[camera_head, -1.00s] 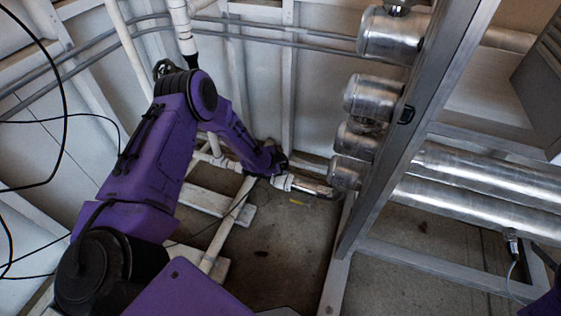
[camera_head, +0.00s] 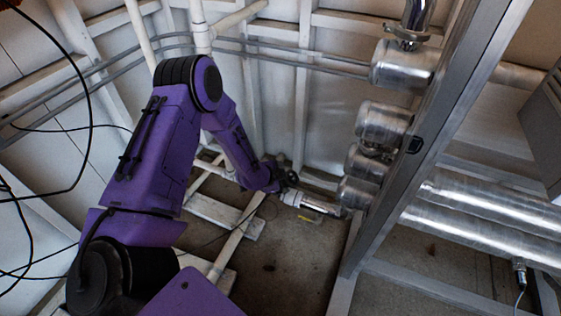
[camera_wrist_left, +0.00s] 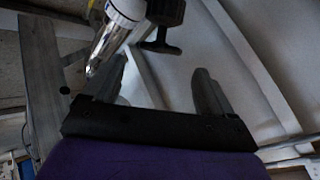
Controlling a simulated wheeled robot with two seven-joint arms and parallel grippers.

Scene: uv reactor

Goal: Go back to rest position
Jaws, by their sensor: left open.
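My left arm, purple with black joints, reaches into the corner in the head view. My left gripper (camera_head: 290,180) is small and dark there, just above a white fitting (camera_head: 291,198) on a short shiny pipe (camera_head: 322,208). In the left wrist view, my left gripper (camera_wrist_left: 158,88) has its two fingers wide apart with nothing held between them. Beyond the fingers are the white pipe fitting (camera_wrist_left: 128,10) and a dark T-shaped handle (camera_wrist_left: 163,28). I cannot tell whether a finger touches the pipe. My right gripper is not in view.
Steel cylinders (camera_head: 404,65) and a metal frame post (camera_head: 432,130) stand right of my left arm. Long steel pipes (camera_head: 480,205) run right. White framed walls and conduits (camera_head: 290,55) lie behind. Black cables (camera_head: 88,130) hang at left. Some bare floor (camera_head: 285,250) shows.

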